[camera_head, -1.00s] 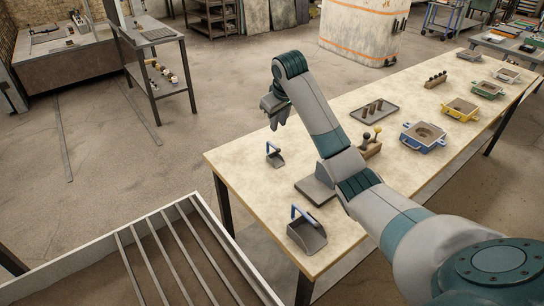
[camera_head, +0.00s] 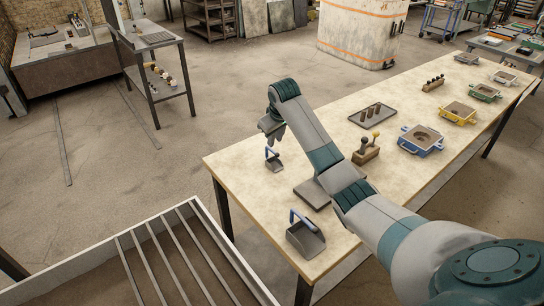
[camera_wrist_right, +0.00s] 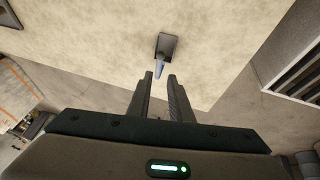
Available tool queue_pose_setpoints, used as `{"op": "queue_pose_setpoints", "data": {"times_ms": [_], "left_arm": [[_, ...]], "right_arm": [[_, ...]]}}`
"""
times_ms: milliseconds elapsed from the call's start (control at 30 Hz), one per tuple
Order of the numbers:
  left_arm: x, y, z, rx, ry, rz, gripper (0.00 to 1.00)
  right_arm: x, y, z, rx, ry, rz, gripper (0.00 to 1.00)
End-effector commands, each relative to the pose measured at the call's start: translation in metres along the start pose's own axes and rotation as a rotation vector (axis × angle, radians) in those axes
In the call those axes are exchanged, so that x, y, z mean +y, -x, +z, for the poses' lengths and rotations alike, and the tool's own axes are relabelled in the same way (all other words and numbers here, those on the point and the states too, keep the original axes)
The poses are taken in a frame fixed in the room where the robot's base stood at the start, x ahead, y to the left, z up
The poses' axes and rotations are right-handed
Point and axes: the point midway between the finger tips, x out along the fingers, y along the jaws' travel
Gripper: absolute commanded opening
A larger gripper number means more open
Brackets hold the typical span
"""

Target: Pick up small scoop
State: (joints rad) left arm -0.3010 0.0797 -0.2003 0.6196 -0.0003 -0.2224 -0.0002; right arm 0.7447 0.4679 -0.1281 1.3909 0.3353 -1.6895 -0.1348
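The small scoop (camera_head: 275,164), grey with a blue handle, lies on the near left part of the table (camera_head: 240,167). My right gripper (camera_head: 272,141) is just above the scoop in the head view and partly overlaps its handle. In the right wrist view the open fingers (camera_wrist_right: 160,76) point at the blue handle (camera_wrist_right: 160,68), with the grey pan (camera_wrist_right: 166,46) beyond; nothing is held. I cannot tell whether the fingers touch the handle. A larger scoop (camera_head: 308,240) with a blue handle lies near the table's front corner. My left gripper is not in view.
A dark flat plate (camera_head: 312,194) lies under my right arm. A wooden block with knobs (camera_head: 366,154), a tray with dark cylinders (camera_head: 373,116) and a blue-framed mould (camera_head: 420,139) stand farther right. A large bin (camera_head: 205,210) stands at the front left.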

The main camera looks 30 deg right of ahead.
Motion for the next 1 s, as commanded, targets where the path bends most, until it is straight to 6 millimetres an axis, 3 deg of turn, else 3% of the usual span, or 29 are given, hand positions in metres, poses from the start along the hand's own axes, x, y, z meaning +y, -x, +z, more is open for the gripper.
{"op": "queue_pose_setpoints", "data": {"times_ms": [200,333,833,1000], "left_arm": [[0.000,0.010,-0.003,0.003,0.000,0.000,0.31],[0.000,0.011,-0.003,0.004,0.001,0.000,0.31],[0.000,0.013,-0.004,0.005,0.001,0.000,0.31],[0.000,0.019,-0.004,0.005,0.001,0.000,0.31]], "right_arm": [[0.000,-0.035,0.000,-0.003,-0.001,-0.001,0.19],[0.000,-0.048,0.000,-0.001,0.000,0.000,0.19],[0.000,-0.054,0.000,0.000,0.000,0.000,0.19],[0.001,-0.064,0.001,-0.002,-0.001,-0.001,0.19]]}}
